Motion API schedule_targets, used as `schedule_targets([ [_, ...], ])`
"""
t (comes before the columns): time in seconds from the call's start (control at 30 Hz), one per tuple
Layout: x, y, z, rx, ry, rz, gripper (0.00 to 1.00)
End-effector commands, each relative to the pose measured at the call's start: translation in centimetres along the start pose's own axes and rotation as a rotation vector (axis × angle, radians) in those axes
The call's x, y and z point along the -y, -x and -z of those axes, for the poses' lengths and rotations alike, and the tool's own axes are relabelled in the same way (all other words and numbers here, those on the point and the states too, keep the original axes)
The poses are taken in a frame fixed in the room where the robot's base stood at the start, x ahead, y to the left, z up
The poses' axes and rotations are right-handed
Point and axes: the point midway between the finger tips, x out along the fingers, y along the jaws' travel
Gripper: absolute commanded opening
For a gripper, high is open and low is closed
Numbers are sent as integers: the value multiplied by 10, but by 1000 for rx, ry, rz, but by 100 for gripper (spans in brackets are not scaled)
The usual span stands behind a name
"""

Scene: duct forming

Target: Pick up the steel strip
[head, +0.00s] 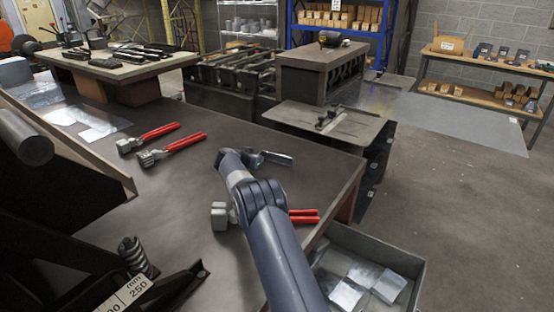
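A narrow grey metal piece (278,159), which looks like the steel strip, shows at the far end of my arm over the dark bench top (200,190). My gripper (254,158) is at its left end. My arm link hides most of the gripper, and the fingers are too small to tell open from shut. I cannot tell whether the metal piece is held or rests on the bench.
Two red-handled tools (148,138) (172,149) lie left of my arm. Another red-handled tool (304,216) lies partly behind my arm. Shiny sheets (95,122) lie at the bench's left. A grey bin (408,268) with metal pieces stands below the bench's right edge.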

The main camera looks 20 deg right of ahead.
Motion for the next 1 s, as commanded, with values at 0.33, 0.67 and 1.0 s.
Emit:
schedule_targets([
  [0.33,0,0,0,0,0,0,0],
  [0.67,0,0,0,0,0,0,0],
  [1.0,0,6,11,-2,-3,0,0],
])
